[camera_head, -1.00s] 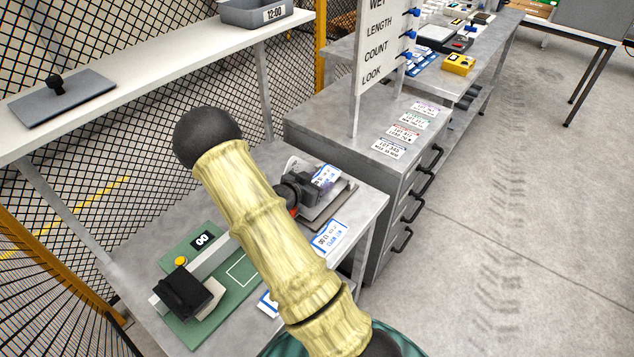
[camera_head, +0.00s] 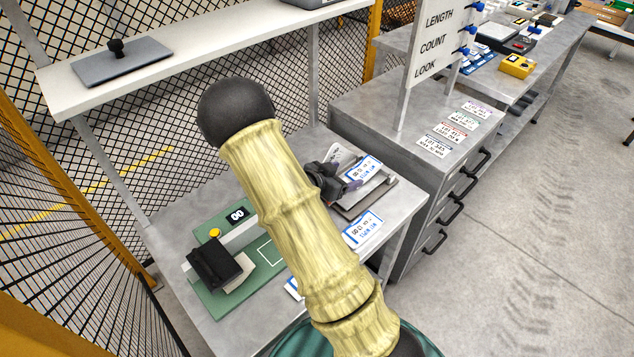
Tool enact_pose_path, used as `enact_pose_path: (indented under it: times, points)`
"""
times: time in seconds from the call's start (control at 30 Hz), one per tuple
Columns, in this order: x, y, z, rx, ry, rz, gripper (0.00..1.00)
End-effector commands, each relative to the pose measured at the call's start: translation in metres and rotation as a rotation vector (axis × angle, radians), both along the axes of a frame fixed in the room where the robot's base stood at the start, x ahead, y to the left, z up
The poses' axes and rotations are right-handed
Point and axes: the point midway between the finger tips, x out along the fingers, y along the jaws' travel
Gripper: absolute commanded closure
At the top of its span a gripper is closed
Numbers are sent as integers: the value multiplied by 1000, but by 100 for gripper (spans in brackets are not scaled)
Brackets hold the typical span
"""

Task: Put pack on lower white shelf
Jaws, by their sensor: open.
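My gripper (camera_head: 336,183) is open and partly hidden behind my own pale yellow arm. It is over the workbench, at the left edge of a small grey tray (camera_head: 378,207). A whitish pack-like piece (camera_head: 335,157) shows just behind the gripper, and a small purplish bit shows at its fingers. I cannot tell which of these is the pack, or whether the gripper touches it. A white shelf (camera_head: 215,68) runs above the bench at the upper left. No second white shelf can be made out.
A grey plate with a black knob (camera_head: 120,62) lies on the shelf's left part; the shelf's middle is clear. A green-based device (camera_head: 225,265) stands on the bench, with blue-edged labels (camera_head: 363,229) nearby. A drawer cabinet (camera_head: 400,145) with a sign stands right.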

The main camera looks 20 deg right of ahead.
Motion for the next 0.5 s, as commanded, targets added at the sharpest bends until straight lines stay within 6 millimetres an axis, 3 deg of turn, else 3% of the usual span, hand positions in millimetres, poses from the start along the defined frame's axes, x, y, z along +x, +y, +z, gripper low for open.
enact_pose_path:
  times: [0.3, 0.5]
  points:
    - [-18, 58, 26, 1, -1, 4, 28]
    - [-28, 85, 39, -1, -1, 2, 28]
